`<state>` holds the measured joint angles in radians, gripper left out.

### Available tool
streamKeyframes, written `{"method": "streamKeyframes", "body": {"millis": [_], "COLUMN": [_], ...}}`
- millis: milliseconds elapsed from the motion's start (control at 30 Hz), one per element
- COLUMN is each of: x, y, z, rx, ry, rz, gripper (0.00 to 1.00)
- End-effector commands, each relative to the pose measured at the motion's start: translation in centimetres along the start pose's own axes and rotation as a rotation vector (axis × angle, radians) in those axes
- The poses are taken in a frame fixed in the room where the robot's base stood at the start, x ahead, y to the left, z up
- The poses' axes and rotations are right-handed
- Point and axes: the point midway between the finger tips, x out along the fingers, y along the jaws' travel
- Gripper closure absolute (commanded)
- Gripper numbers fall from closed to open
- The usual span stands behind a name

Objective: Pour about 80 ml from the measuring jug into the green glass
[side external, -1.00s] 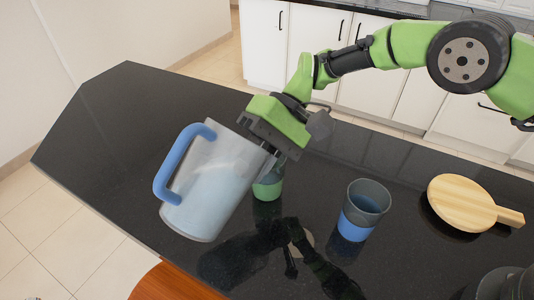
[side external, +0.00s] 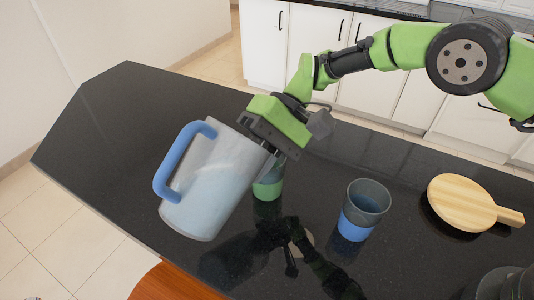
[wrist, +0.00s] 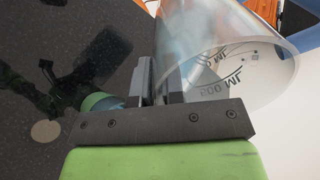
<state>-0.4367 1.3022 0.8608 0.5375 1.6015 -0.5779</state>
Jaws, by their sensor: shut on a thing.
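The clear measuring jug (side external: 210,180) has a blue handle (side external: 165,165) and pale contents. It is held above the counter, tilted with its rim toward the right. My gripper (side external: 268,156) is shut on the jug's wall near the rim. The wrist view shows the jug (wrist: 268,75) with its volume markings between and beside my fingers (wrist: 160,80). The green glass (side external: 268,188) stands on the counter under the jug's rim side, partly hidden by jug and gripper. It also shows at the left of my fingers in the wrist view (wrist: 95,101). I see no stream.
A blue and grey cup (side external: 357,226) stands right of the green glass. A round wooden board (side external: 460,203) with a handle lies further right. The black counter (side external: 110,150) is clear at the left.

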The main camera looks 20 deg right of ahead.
Motion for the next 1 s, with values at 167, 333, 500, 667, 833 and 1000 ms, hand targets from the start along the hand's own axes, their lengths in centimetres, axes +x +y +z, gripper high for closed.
{"method": "streamKeyframes", "body": {"millis": [167, 333, 500, 667, 833, 1000], "x": [-0.1, -0.1, -0.1, -0.1, 0.7, 1.4], "y": [-0.1, -0.1, -0.1, -0.1, 0.0, 0.5], "z": [0.0, 0.0, 0.0, 0.0, 0.0, -0.2], "rx": [-0.001, -0.001, -0.001, -0.001, -0.020, -0.010], "ry": [-0.001, -0.002, -0.003, -0.004, 0.104, 0.156], "rz": [-0.006, -0.008, -0.010, -0.012, 0.205, 0.300], "gripper": [1.00, 1.00, 1.00, 1.00, 1.00, 1.00]}}
